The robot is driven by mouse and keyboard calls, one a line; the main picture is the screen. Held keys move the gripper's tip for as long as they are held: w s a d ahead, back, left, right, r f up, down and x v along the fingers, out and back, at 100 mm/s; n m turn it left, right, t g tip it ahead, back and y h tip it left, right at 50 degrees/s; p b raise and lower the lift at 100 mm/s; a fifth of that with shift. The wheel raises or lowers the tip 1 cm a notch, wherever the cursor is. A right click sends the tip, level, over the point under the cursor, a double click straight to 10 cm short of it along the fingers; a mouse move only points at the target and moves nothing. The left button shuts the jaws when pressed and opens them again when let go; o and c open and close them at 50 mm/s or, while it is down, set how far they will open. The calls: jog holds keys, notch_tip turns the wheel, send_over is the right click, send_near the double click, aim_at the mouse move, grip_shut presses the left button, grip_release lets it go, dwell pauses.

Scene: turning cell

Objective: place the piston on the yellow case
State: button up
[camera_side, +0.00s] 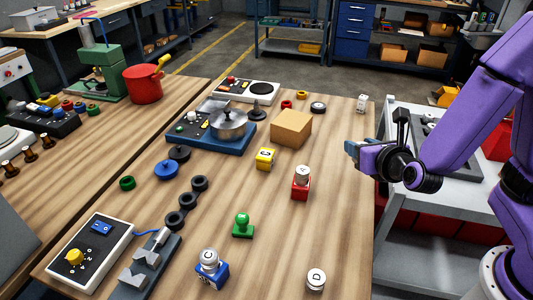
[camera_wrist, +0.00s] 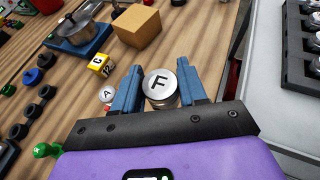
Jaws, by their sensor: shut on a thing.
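The piston (camera_wrist: 160,86) is a silver cylinder with a black F on its top, seen in the wrist view. My gripper (camera_wrist: 158,84) is shut on it, with a blue finger on either side. In the side view my gripper (camera_side: 352,149) is at the table's right edge, and the piston cannot be made out there. The yellow case (camera_side: 265,159) is a small yellow block with a pale marked face, standing on the table to the left of my gripper. It also shows in the wrist view (camera_wrist: 101,65), up and left of the fingers, with no piston on it.
A red case (camera_side: 300,189) bears a piston marked A, and a blue case (camera_side: 212,275) bears another piston. A piston marked D (camera_side: 316,279) stands at the front. A cardboard box (camera_side: 291,129) stands behind the yellow case. Bare wood lies between my gripper and the yellow case.

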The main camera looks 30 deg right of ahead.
jog(key=w+a+r, duration=0.3)
jog(key=w+a, duration=0.4)
jog(key=w, duration=0.1)
send_over(265, 153)
jog(key=s, duration=0.1)
jog(key=f, duration=0.7)
jog(key=shift+s+d+f, duration=0.1)
jog(key=shift+d+f, duration=0.15)
jog(key=shift+f, duration=0.05)
jog(key=shift+w+a+f, duration=0.15)
jog(key=shift+w+f, duration=0.35)
jog(key=shift+f, duration=0.1)
jog(key=shift+w+f, duration=0.1)
jog(key=shift+f, duration=1.55)
jog(key=shift+f, duration=0.1)
jog(key=o, duration=1.1)
